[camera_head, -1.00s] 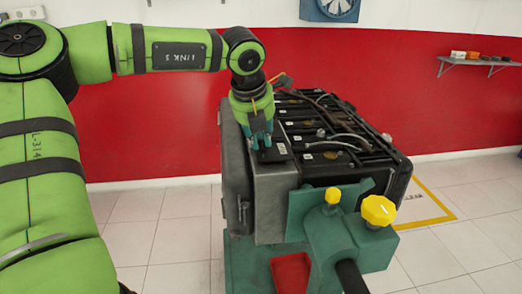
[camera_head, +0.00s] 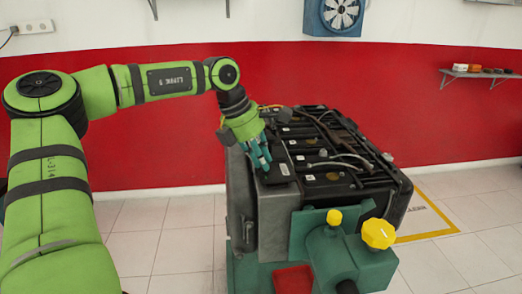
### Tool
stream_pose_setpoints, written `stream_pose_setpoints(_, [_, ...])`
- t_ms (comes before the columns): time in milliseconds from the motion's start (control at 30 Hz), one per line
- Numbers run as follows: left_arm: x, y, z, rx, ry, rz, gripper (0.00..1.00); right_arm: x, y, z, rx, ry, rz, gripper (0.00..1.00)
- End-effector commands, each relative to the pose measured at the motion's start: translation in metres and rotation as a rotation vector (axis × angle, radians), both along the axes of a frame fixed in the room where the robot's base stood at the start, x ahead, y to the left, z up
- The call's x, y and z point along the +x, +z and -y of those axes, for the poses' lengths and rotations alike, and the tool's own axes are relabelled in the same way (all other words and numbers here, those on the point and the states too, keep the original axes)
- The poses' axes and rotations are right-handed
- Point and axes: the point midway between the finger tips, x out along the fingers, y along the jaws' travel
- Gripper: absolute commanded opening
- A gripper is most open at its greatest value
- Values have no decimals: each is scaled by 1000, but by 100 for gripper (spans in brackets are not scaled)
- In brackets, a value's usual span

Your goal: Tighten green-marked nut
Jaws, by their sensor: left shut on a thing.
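The engine trainer (camera_head: 262,207) is a grey and black engine on a green stand. My left gripper (camera_head: 260,160) has teal fingers and points down at the left part of the engine's top, by a small black block (camera_head: 279,174). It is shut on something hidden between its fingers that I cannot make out. Whether the fingers touch the engine is unclear. I cannot make out a green-marked nut; it may be hidden or too small. My right gripper is not in view.
Dark hoses and pipes (camera_head: 350,160) run over the engine top. Yellow knobs (camera_head: 379,233) and a red tray (camera_head: 293,280) are on the stand's near side. A red and white wall stands behind, with a small shelf (camera_head: 478,74). Tiled floor is clear left of the engine.

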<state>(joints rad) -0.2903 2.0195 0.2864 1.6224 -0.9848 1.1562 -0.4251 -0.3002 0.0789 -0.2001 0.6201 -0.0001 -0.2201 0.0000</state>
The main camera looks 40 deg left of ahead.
Motion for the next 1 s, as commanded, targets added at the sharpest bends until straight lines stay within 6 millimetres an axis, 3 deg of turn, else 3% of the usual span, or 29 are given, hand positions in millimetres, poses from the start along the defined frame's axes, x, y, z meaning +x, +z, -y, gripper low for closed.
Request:
stream_pose_setpoints(300, [0, -2, -2, -5, -301, -13, 0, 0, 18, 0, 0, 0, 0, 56])
stream_pose_setpoints(1000, [6, -3, -4, -5, -970, -14, 0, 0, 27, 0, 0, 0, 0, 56])
